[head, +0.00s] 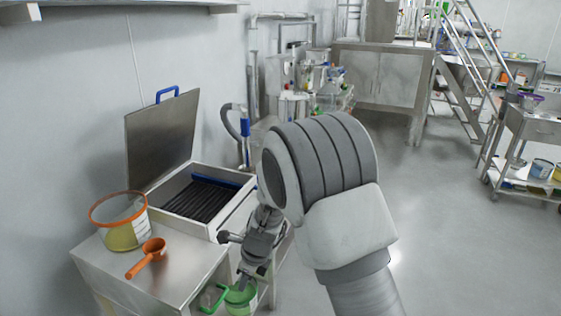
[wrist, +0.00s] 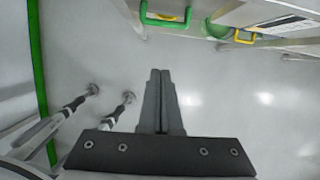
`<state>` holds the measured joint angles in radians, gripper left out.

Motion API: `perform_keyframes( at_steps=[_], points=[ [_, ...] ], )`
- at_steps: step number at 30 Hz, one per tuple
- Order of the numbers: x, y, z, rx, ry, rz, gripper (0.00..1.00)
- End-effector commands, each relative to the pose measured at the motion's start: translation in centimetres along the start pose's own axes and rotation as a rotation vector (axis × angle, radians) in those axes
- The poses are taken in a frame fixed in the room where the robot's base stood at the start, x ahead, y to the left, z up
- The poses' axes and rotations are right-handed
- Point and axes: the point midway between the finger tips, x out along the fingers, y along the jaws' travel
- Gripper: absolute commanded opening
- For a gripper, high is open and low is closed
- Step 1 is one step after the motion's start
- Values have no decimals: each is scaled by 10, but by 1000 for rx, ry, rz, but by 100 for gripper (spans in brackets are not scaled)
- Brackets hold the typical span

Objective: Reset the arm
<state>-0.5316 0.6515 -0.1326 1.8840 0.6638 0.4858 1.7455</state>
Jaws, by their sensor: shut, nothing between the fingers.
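My arm reaches forward in the head view, its thick grey and white links filling the middle. My gripper (head: 244,281) hangs at the end of it, low, beside the right edge of the steel table and in front of a green container. In the wrist view my gripper (wrist: 160,72) shows two dark fingers lying together, with nothing between them. They point over bare grey floor.
A green container (head: 240,298) is below my gripper. Stairs (head: 470,50) and a trolley (head: 530,128) are at right. Floor between is free.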

Motion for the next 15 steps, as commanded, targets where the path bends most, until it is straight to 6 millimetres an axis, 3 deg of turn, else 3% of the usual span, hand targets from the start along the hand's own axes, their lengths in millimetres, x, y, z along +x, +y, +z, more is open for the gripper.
perform_keyframes(
  at_steps=[8, 15],
  points=[
    [-106, -6, -13, -339, -40, -57, 0],
    [-199, 6, -44, -711, -23, -131, 0]
  ],
)
